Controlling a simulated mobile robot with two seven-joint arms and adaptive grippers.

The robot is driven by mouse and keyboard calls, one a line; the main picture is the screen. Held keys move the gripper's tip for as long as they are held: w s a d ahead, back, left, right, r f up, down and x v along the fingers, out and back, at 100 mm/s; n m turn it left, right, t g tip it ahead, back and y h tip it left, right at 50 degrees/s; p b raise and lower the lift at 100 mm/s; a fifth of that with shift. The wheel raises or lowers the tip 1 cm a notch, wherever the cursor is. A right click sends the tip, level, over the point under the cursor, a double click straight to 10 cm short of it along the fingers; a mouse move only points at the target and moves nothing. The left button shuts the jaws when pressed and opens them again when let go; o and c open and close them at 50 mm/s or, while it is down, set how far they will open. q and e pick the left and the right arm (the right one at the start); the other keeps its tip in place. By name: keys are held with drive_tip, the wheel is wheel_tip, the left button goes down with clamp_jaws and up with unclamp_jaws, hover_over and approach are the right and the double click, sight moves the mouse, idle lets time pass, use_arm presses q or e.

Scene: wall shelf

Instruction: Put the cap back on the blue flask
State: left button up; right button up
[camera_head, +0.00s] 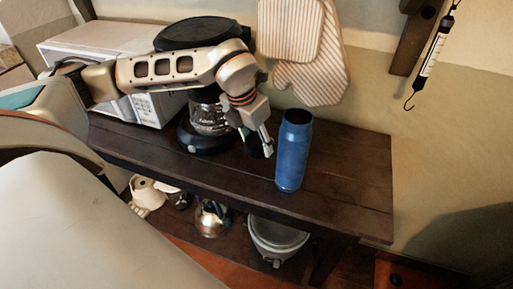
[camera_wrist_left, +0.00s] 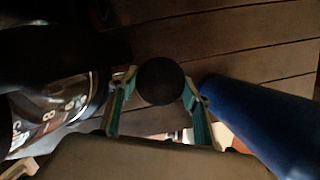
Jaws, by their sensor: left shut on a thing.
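The blue flask (camera_head: 293,155) stands upright on the dark wooden shelf, with a dark open-looking top. In the left wrist view the flask (camera_wrist_left: 262,122) is at the right, beside the right fingertip. My left gripper (camera_head: 258,141) is just left of the flask in the head view. It is shut on the black round cap (camera_wrist_left: 160,81), which sits between its two fingertips (camera_wrist_left: 158,98) in the wrist view. In the head view the cap (camera_head: 255,148) is a dark shape partly hidden by the fingers. My right gripper is not in view.
A coffee maker (camera_head: 207,125) with a glass jug stands left of my gripper, with a white microwave (camera_head: 153,104) further left. Striped oven mitts (camera_head: 312,75) hang behind. The shelf top (camera_head: 350,175) right of the flask is clear. A kettle and pot (camera_head: 275,240) are below.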

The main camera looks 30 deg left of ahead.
sight(256, 141)
use_arm(q)
wheel_tip(256, 141, up, 16)
drive_tip(key=p, duration=0.1)
drive_tip(key=shift+r, duration=0.15)
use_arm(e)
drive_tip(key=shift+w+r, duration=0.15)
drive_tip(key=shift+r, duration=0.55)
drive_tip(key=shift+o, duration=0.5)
